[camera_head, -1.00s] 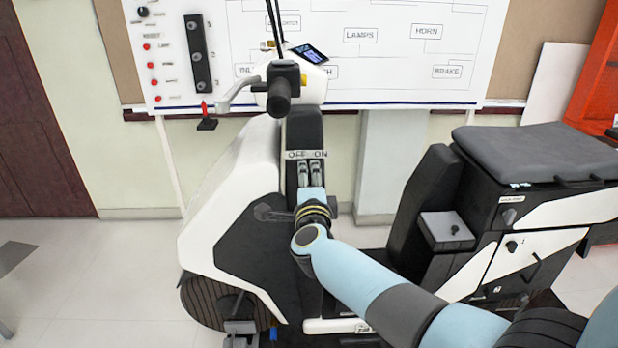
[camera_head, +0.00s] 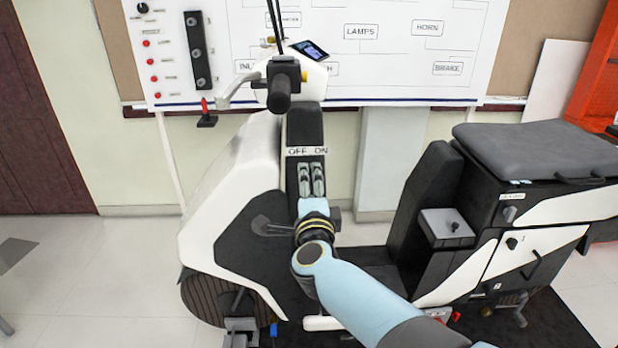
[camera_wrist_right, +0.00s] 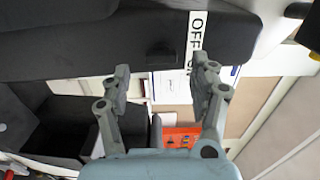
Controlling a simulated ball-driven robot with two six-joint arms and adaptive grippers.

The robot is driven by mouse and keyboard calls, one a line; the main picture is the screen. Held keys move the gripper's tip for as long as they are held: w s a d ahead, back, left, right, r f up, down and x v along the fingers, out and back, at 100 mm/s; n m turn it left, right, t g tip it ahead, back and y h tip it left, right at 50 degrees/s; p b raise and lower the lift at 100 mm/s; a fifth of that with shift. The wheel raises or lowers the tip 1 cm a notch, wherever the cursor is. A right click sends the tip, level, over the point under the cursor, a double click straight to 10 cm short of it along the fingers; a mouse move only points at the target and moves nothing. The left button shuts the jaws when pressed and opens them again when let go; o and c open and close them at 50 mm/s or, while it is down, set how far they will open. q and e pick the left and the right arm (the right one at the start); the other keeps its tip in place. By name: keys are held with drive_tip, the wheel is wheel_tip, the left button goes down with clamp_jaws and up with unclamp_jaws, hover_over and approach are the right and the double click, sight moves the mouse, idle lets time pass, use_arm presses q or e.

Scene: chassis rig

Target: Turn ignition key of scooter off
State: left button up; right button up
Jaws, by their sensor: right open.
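The scooter (camera_head: 235,190) stands with its dark front column facing me. A white OFF ON label (camera_head: 306,151) crosses the column, and the label (camera_wrist_right: 197,38) is partly in the right wrist view. My right gripper (camera_head: 311,178) is just below the label in the head view, with its fingers apart. In the right wrist view the open gripper (camera_wrist_right: 162,72) has a small dark block (camera_wrist_right: 161,52) on the column between and beyond its fingertips, apparently the ignition key. The fingers do not visibly touch it. In the head view the key is not distinguishable. My left gripper is not in view.
The handlebar grip (camera_head: 279,98) and brake lever (camera_head: 238,94) stick out above the column. The padded seat (camera_head: 540,148) is at the right. A white diagram board (camera_head: 400,60) is behind.

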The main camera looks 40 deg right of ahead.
drive_tip(key=v, duration=0.7)
drive_tip(key=shift+s, duration=0.35)
drive_tip(key=shift+a, duration=0.15)
drive_tip(key=s+f+n+g+y+b, duration=0.15)
drive_tip(key=s+f+n+b, duration=0.3)
drive_tip(key=f, duration=0.85)
drive_tip(key=s+a+f+n+g+y+b, duration=0.1)
drive_tip(key=s+f+n+y+b, duration=0.35)
drive_tip(key=f, duration=0.95)
drive_tip(key=s+f+n+g+y+b, duration=0.15)
drive_tip(key=s+f+n+b, duration=0.45)
drive_tip(key=f, duration=0.7)
drive_tip(key=s+f+n+g, duration=0.3)
drive_tip(key=s+f, duration=0.3)
drive_tip(key=s, duration=0.4)
drive_tip(key=s+d+f+n+g+y, duration=0.1)
drive_tip(key=s+f+n+g, duration=0.2)
drive_tip(key=s+f, duration=0.3)
drive_tip(key=s+d+f+n+g+b, duration=0.1)
drive_tip(key=s+f+n+g, duration=0.2)
drive_tip(key=s, duration=1.1)
wheel_tip(320, 180, down, 3)
drive_tip(key=shift+s+g, duration=0.2)
drive_tip(key=shift+g, duration=0.3)
drive_tip(key=shift+s+n, duration=0.25)
drive_tip(key=shift+n, duration=0.05)
drive_tip(key=shift+c, duration=0.3)
